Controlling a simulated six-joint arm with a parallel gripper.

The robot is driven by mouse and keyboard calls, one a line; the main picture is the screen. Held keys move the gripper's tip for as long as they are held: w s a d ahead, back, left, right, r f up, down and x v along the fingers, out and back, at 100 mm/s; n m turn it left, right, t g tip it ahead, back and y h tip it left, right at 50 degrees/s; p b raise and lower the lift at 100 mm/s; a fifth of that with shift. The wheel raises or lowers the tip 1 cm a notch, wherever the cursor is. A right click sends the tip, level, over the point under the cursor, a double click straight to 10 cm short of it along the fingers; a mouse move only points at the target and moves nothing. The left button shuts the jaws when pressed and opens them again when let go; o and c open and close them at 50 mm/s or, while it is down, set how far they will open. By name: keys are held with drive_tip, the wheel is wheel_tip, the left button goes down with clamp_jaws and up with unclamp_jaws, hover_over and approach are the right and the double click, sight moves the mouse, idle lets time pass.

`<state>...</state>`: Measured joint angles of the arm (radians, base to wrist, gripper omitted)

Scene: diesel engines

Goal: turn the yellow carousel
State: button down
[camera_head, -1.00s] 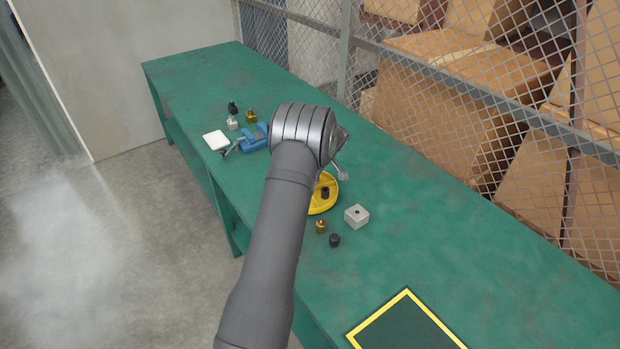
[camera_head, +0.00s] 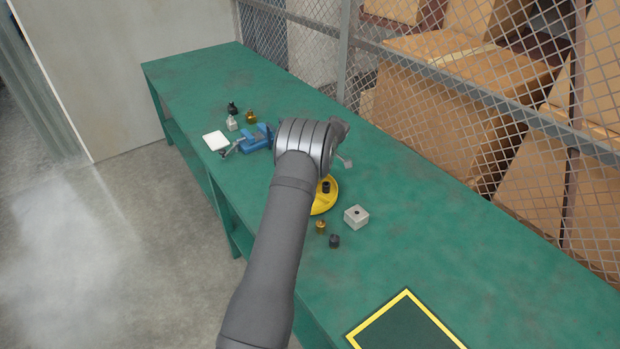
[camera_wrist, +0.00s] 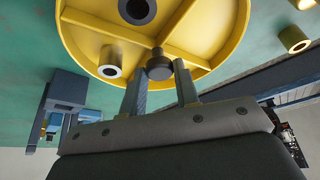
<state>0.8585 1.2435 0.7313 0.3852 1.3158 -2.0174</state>
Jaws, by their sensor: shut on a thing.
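The yellow carousel (camera_head: 322,205) is a round dish on the green bench, partly hidden behind my arm in the head view. In the wrist view the carousel (camera_wrist: 215,30) fills the top, with raised yellow ribs between its compartments. The head view hides this grip.
A pale block with a hole (camera_head: 356,217), a brass piece (camera_head: 320,226) and a dark piece (camera_head: 334,241) stand near the carousel. A blue vise-like tool (camera_head: 256,140) and a white square (camera_head: 216,141) lie farther back. A wire fence (camera_head: 470,95) runs behind the bench.

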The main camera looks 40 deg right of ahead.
drive_tip(key=shift+w+d+n+g, duration=0.1)
drive_tip(key=shift+n+g, duration=0.55)
drive_tip(key=shift+n, duration=1.05)
drive_tip(key=shift+n+g, duration=0.65)
drive_tip(key=shift+n, duration=1.05)
drive_tip(key=shift+w+n+g, duration=0.1)
drive_tip(key=shift+n+g, duration=0.45)
drive_tip(key=shift+n, duration=0.95)
drive_tip(key=shift+w+n+g, duration=0.1)
drive_tip(key=shift+n+g, duration=0.45)
drive_tip(key=shift+n, duration=0.95)
drive_tip(key=shift+n+h, duration=0.3)
drive_tip(key=shift+n, duration=0.2)
